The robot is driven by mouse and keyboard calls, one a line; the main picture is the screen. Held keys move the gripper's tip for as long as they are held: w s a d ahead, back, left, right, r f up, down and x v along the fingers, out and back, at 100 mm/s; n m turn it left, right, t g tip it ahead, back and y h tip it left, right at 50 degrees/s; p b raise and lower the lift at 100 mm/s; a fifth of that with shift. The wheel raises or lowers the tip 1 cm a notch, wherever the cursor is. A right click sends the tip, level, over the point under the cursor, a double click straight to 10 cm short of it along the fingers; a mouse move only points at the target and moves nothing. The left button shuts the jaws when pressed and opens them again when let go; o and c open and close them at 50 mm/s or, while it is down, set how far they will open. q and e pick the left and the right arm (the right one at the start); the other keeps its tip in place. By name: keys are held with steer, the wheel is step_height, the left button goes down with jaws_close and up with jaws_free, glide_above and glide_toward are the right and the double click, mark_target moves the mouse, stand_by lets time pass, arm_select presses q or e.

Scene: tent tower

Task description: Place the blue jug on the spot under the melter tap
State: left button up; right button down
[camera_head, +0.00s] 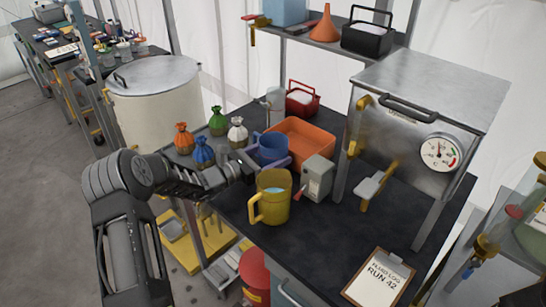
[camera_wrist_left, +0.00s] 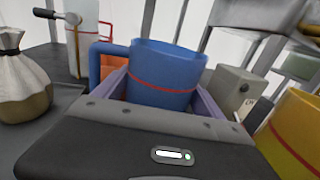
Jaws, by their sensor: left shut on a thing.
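The blue jug (camera_head: 272,147) is over the dark bench, just behind a yellow jug (camera_head: 273,196). My left gripper (camera_head: 271,162) is shut on it, with purple fingers along its two sides. In the left wrist view the blue jug (camera_wrist_left: 166,78) looks about upright, with a red band and its handle to the left. Its base is hidden, so I cannot tell whether it touches the bench. A metal box with a round dial (camera_head: 400,125), perhaps the melter, stands right of it with yellow fittings (camera_head: 356,147). I cannot make out a marked spot. My right gripper is not in view.
A grey box (camera_head: 316,178) stands right of the jug. An orange tray (camera_head: 297,138) and a red basket (camera_head: 302,100) are behind. Several tied sacks (camera_head: 203,152) stand left. A clipboard (camera_head: 378,279) lies at the front right. Bare bench shows between clipboard and yellow jug.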

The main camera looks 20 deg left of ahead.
mark_target(273, 140)
arm_select(q)
steer(key=shift+c, duration=0.8)
step_height(273, 140, up, 9)
steer(key=shift+f+b, duration=0.1)
steer(key=shift+b, duration=0.8)
steer(key=shift+r, duration=0.65)
